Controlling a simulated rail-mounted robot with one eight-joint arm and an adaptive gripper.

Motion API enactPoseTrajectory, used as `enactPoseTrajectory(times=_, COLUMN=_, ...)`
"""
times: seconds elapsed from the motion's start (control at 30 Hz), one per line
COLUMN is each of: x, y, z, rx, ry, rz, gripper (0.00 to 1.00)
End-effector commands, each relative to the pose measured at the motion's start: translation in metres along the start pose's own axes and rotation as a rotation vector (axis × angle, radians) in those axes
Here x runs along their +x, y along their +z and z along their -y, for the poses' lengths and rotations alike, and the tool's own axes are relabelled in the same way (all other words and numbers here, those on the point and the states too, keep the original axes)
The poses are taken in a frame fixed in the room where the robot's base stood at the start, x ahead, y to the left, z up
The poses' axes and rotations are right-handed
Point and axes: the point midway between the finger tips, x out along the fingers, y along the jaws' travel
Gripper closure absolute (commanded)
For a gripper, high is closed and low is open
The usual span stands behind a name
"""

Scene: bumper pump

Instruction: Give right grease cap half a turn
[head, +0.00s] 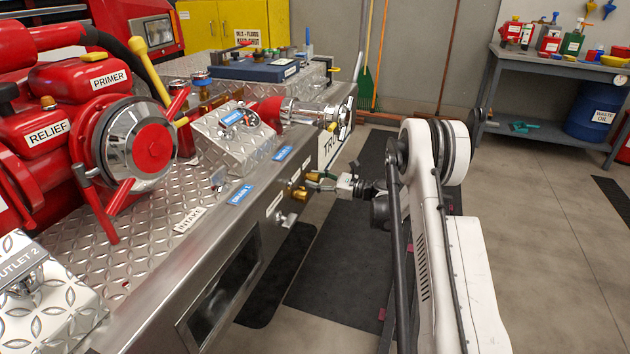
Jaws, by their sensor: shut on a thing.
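Two brass grease caps stick out from the steel front face of the bumper, below the blue labels. The left grease cap (299,193) is free. The right grease cap (312,176) is just beyond it, at my fingertips. My gripper (320,181) reaches in from the right, roughly level, and is shut on the right grease cap. The fingers partly hide this cap, and its turn angle is too small to tell.
A small silver fitting (285,218) sits low on the front face, left of the caps. The diamond-plate bumper deck (150,225) carries the red pump (140,147). A grey workbench (555,65) stands far right, with open floor before it.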

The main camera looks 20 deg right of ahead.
Motion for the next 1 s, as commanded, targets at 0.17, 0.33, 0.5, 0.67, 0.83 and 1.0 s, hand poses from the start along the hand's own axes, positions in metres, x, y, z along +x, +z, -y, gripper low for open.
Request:
enactPoseTrajectory(times=0.17, x=-0.001, y=-0.001, z=-0.001, rx=0.002, ry=0.001, rz=-0.001, gripper=0.94)
enactPoseTrajectory(times=0.33, x=-0.001, y=-0.001, z=-0.001, rx=0.001, ry=0.001, rz=-0.001, gripper=0.94)
enactPoseTrajectory(times=0.5, x=-0.001, y=0.0, z=0.0, rx=0.001, ry=0.001, rz=0.0, gripper=0.48)
enactPoseTrajectory(times=0.67, x=0.0, y=0.0, z=0.0, rx=0.001, ry=0.0, rz=0.0, gripper=0.48)
enactPoseTrajectory(times=0.83, x=-0.005, y=0.0, z=0.0, rx=0.001, ry=-0.001, rz=0.0, gripper=0.48)
enactPoseTrajectory(times=1.0, x=-0.028, y=0.0, z=0.001, rx=0.001, ry=-0.002, rz=0.0, gripper=0.48)
